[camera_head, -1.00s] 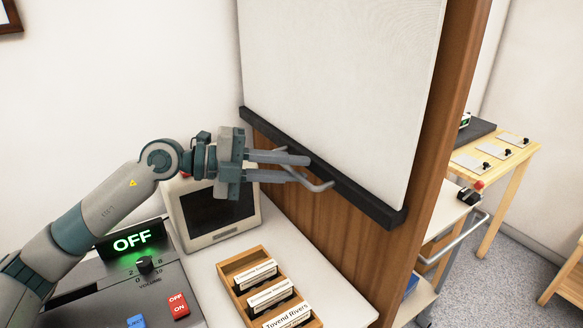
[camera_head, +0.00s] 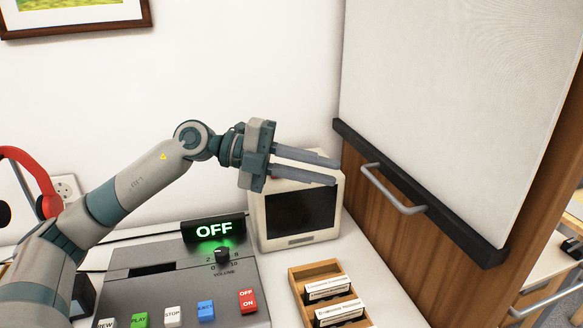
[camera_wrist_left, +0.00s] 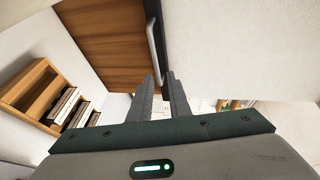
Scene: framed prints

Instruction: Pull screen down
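The white screen (camera_head: 450,90) hangs over a brown wooden panel at the right of the head view. A black bar (camera_head: 430,205) runs along its lower edge, with a grey handle (camera_head: 392,192) below it. My left gripper (camera_head: 338,172) is left of the handle, apart from it in the picture, with its fingers pointing right. The fingers are parted with nothing between them. In the left wrist view, the fingertips (camera_wrist_left: 162,78) are just below the handle (camera_wrist_left: 153,45) in the picture. My right gripper is out of view.
A small monitor (camera_head: 300,215) stands on the desk behind and below my left gripper. A control console (camera_head: 170,275) with buttons and an OFF sign is at the lower left.

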